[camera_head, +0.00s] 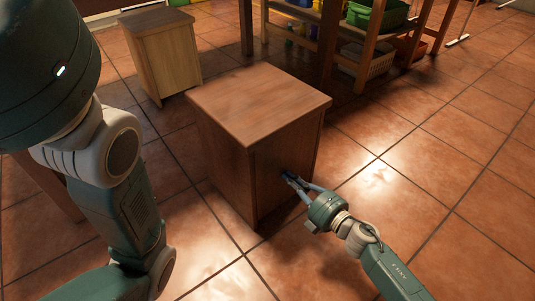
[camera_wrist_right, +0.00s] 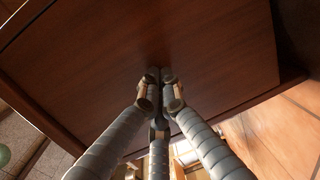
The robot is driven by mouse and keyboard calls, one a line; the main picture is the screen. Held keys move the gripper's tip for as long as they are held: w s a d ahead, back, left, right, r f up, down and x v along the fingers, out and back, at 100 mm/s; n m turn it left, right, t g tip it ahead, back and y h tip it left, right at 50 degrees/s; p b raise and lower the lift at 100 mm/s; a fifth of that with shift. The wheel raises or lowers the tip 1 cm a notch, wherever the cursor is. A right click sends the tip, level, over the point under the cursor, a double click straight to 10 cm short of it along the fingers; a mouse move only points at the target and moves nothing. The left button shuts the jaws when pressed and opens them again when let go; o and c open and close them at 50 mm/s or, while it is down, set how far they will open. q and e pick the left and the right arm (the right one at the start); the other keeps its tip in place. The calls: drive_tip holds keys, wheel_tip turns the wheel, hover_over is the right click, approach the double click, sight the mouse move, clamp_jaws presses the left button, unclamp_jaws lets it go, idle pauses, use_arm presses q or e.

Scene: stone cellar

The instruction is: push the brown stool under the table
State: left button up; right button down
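The brown stool (camera_head: 258,105), a box-shaped block with a flat top, stands upright on the tiled floor in the middle of the head view. My right gripper (camera_head: 287,177) is at its front right face, with the fingertips at or very near the wood. In the right wrist view the brown stool's panel (camera_wrist_right: 215,45) fills the upper part, and my right gripper (camera_wrist_right: 158,76) has its fingers drawn together, holding nothing. The table (camera_head: 330,35) stands behind the stool, with only its legs and lower shelf showing. My left arm comes in at the left; its gripper is out of view.
A lighter wooden stool (camera_head: 161,52) stands behind and left of the brown one. A green crate (camera_head: 385,15), a pale basket (camera_head: 367,62) and a reddish crate (camera_head: 409,50) are on the table's lower levels. The floor at right is clear.

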sight(282, 169)
drive_tip(key=shift+w+a+r, duration=0.1)
drive_tip(key=shift+w, duration=0.05)
drive_tip(key=shift+r+b+x, duration=0.2)
drive_tip(key=shift+b+x, duration=0.1)
drive_tip(key=shift+x, duration=1.8)
drive_tip(key=shift+w, duration=0.15)
drive_tip(key=shift+r+b+x, duration=0.2)
drive_tip(key=shift+b+x, duration=0.45)
drive_tip(key=shift+x, duration=1.5)
drive_tip(key=shift+w, duration=0.15)
drive_tip(key=shift+w, duration=0.1)
